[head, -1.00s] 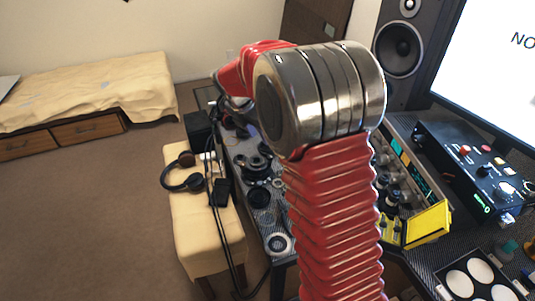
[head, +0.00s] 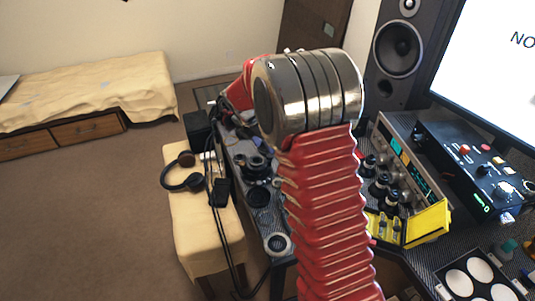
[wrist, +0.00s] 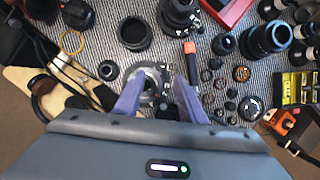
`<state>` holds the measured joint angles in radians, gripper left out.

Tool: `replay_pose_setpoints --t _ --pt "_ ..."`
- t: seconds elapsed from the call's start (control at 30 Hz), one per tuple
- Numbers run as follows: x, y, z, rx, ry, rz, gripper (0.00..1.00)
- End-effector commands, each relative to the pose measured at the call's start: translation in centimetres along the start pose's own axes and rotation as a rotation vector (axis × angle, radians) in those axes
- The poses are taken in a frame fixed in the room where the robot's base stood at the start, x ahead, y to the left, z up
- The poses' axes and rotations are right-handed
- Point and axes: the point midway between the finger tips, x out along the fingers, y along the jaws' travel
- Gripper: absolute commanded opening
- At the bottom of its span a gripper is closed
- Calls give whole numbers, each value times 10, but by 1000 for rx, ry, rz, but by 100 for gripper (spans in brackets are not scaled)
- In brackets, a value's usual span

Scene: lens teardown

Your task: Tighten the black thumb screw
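My gripper (wrist: 161,103) shows in the wrist view with its two purple fingers apart, above the patterned bench. A silver round part (wrist: 151,76) with a ring-shaped top lies between and just beyond the fingers. A small black piece (wrist: 167,109) shows between the fingers, near the right one; it may be the black thumb screw, but I cannot tell for sure. I see no contact between the fingers and it. In the head view my red arm hides the gripper.
Lens parts crowd the bench, including a black ring (wrist: 135,33) and a black lens barrel (wrist: 266,39). An orange-tipped tool (wrist: 190,62) lies close to the right finger. Cables run at left. A yellow case (head: 425,222) and a monitor (head: 500,65) stand at right.

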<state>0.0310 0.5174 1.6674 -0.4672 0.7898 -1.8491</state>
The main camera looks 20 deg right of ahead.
Motion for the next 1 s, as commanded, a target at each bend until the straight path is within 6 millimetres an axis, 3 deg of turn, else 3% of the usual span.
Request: replay_pose_setpoints --t 0.43,0.87,1.0 --pt "64 -1 0 1 1 -1 37" --pt "72 0 1 1 0 1 37" --pt "72 0 1 1 0 1 27"
